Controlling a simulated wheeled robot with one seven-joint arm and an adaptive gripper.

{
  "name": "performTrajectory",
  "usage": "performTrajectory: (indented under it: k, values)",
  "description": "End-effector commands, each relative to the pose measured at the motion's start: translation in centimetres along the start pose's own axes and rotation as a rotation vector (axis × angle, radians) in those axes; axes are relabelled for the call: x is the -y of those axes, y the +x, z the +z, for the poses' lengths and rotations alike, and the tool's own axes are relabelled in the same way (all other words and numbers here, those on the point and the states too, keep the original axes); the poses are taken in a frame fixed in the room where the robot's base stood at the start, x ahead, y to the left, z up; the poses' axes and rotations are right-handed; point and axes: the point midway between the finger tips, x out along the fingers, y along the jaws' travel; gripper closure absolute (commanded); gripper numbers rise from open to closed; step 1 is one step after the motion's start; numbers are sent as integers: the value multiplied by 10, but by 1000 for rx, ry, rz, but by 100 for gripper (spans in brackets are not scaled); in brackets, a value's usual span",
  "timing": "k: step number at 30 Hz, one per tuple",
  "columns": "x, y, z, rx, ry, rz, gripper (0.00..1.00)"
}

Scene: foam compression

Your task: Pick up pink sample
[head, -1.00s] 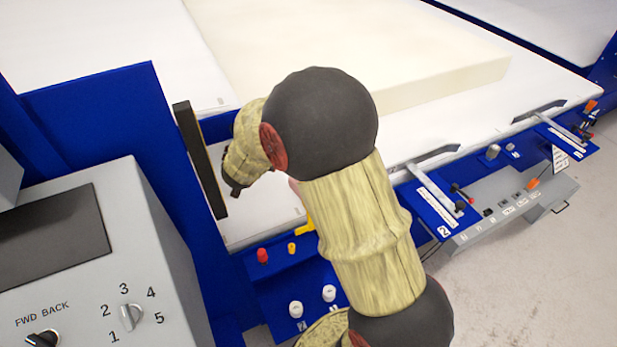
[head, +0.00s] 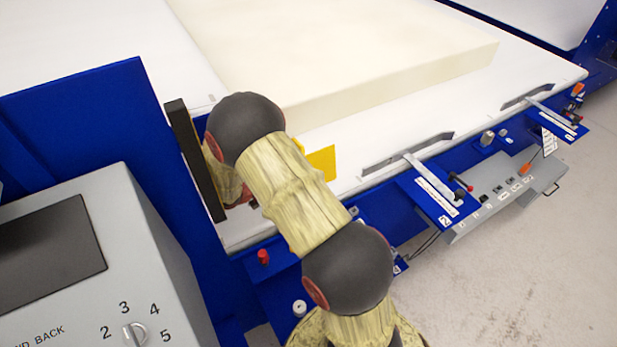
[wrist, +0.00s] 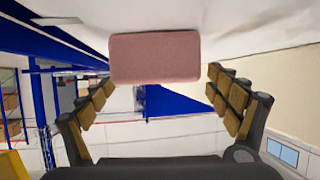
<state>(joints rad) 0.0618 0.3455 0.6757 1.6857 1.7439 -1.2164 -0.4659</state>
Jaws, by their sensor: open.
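The pink sample (wrist: 155,57) is a small rounded block at the top middle of the wrist view, against a white surface. My gripper (wrist: 160,79) is open, with one finger on each side of the picture. The sample appears ahead of the fingertips and roughly centred between them, with a gap on both sides. I cannot tell exactly how far ahead it is. In the head view my arm covers the area, and neither the sample nor the fingers can be made out.
A large cream foam slab (head: 400,85) lies on the white table (head: 380,150). A dark upright bar (head: 195,160) and blue panel (head: 90,125) stand left of my arm. A grey control box (head: 130,250) is at lower left. Levers and knobs line the table's front edge.

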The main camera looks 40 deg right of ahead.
Motion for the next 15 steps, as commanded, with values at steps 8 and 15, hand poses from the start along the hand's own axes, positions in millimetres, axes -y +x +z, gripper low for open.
performTrajectory:
  k: [8,15]
  values:
    - [-4,39,3,0,0,2,11]
    - [-3,44,0,0,0,-1,11]
